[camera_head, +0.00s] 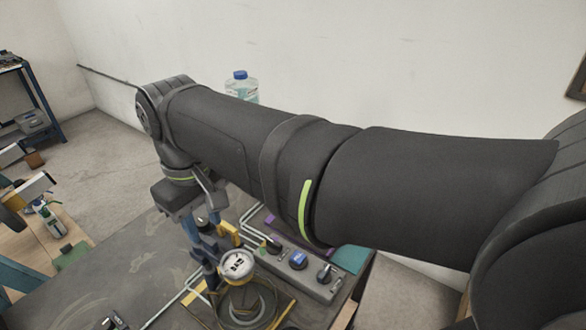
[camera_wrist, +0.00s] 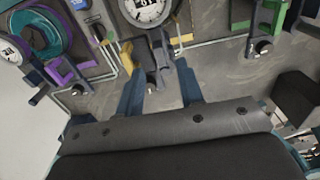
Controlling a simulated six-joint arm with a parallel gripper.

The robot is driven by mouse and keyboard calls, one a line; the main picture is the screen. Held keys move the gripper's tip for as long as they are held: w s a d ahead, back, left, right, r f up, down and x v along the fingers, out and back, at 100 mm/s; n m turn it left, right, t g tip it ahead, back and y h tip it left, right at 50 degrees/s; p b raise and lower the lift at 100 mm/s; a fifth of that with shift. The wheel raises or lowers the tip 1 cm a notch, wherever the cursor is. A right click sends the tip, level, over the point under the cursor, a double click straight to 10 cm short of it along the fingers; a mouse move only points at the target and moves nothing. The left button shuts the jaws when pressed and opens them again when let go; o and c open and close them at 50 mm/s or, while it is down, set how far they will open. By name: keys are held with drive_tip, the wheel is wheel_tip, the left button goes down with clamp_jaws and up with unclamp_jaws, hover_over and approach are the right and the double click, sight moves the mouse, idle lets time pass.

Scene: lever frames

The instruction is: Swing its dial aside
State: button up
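A round dial (camera_head: 238,264) with a white face and dark digits stands on the bench just beyond my gripper. It also shows, cut by the top edge, in the wrist view (camera_wrist: 148,8). A second white dial (camera_wrist: 11,52) is at the left edge of the wrist view. My gripper (camera_wrist: 156,72) has its two blue fingers apart, pointing at the fixture below the dial. A dark grey block (camera_wrist: 146,58) with a yellow part (camera_wrist: 127,57) lies in line with the gap between them. I cannot tell whether the fingers touch it. My arm hides part of the bench in the head view.
A grey control box (camera_head: 299,263) with several knobs is right of the dial. Pale pipes (camera_head: 172,303) run along the bench (camera_head: 110,265). Green and yellow brackets (camera_wrist: 272,14) are at the wrist view's upper right. A blue-capped bottle (camera_head: 240,84) stands behind my arm.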

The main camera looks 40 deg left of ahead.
sight(209, 240)
drive_tip(key=shift+f, duration=2.1)
clamp_jaws()
